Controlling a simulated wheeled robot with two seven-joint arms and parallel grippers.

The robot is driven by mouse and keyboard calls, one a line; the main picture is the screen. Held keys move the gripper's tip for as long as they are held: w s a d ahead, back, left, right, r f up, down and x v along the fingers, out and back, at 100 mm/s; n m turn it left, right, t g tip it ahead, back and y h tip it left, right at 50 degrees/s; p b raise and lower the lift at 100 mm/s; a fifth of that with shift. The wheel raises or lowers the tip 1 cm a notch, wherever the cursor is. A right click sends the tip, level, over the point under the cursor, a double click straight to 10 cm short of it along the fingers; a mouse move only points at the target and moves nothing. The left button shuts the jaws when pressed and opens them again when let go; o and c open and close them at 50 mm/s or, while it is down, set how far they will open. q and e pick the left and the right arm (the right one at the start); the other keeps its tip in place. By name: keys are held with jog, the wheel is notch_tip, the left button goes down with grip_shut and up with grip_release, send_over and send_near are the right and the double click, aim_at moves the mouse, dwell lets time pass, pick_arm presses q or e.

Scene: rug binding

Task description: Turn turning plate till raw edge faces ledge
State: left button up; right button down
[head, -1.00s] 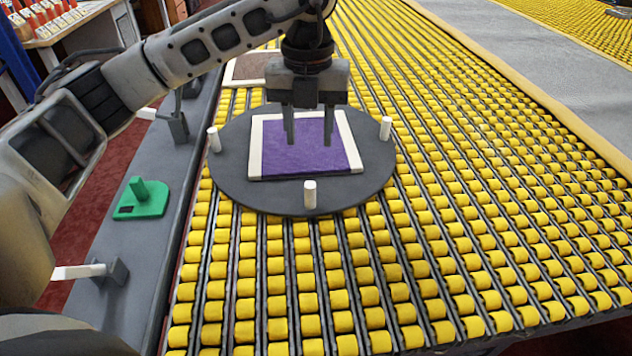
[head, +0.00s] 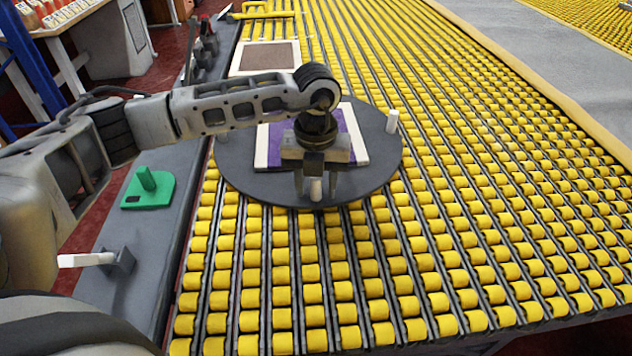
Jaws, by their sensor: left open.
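The turning plate (head: 240,178) is a dark grey disc on the roller table, with short white pegs near its rim. A purple rug piece (head: 284,145) with white strips (head: 262,148) along its left and right sides lies on it. The grey ledge (head: 160,235) runs along the table's left. My right gripper is out of view.
A green block with an upright knob (head: 148,190) and a white-tipped clamp (head: 95,259) sit on the ledge. A brown white-edged piece (head: 268,57) lies beyond the plate. Yellow rollers (head: 480,200) to the right are clear.

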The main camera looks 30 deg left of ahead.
pick_arm(q)
grip_shut()
jog(key=shift+s+a, duration=0.1)
jog(key=shift+a, duration=0.05)
